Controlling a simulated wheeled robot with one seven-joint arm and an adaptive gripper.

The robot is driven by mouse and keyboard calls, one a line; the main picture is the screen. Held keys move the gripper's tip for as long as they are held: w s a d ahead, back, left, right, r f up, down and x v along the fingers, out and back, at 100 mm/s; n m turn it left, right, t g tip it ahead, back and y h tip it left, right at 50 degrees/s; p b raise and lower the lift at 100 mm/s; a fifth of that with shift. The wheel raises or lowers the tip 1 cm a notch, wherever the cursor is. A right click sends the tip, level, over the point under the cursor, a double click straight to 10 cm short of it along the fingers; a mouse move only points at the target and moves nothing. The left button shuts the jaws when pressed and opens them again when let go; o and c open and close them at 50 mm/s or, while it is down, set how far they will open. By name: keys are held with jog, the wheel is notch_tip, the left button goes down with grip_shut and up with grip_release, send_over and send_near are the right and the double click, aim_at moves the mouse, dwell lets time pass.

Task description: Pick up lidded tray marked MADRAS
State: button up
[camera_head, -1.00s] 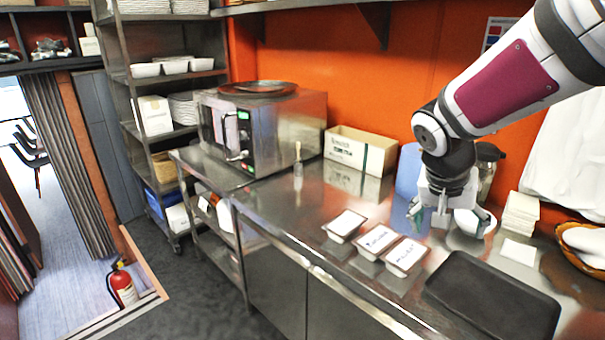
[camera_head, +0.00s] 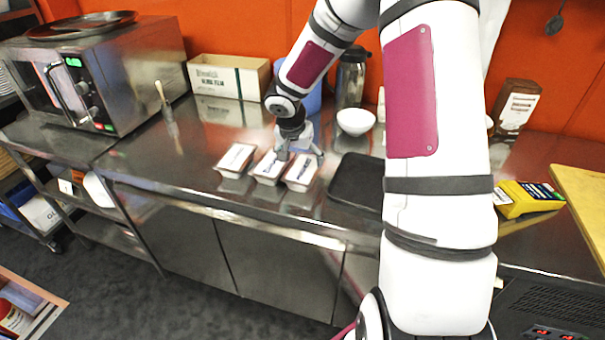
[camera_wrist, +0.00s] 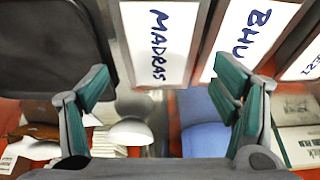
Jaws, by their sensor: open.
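The lidded tray marked MADRAS (camera_wrist: 160,42) is in the middle of the wrist view, its white lid lettered in blue. In the head view it is the rightmost of the three trays in a row (camera_head: 300,175), beside the black tray. Its lettering is too small to read there. My gripper (camera_head: 301,156) is open and empty near that tray's far end. In the wrist view my green-padded fingers (camera_wrist: 166,88) stand apart, one on each side of the MADRAS lid in the picture. I cannot tell the height gap.
A second lidded tray (camera_wrist: 250,38), its label beginning BHU, stands close beside MADRAS; a third lidded tray (camera_head: 236,160) is beyond it. The black tray (camera_head: 357,183) lies on the other side. A white bowl (camera_head: 355,122), steel flask (camera_head: 350,80) and cardboard box (camera_head: 228,76) stand behind.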

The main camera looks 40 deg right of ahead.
aim_at(304, 169)
jog(key=shift+s+p+x, duration=0.2)
jog(key=shift+p+x, duration=0.1)
jog(key=shift+x, duration=3.15)
jog(key=shift+o, duration=0.5)
jog(key=shift+f, duration=0.1)
jog(key=shift+a, duration=0.1)
jog(key=c, duration=1.3)
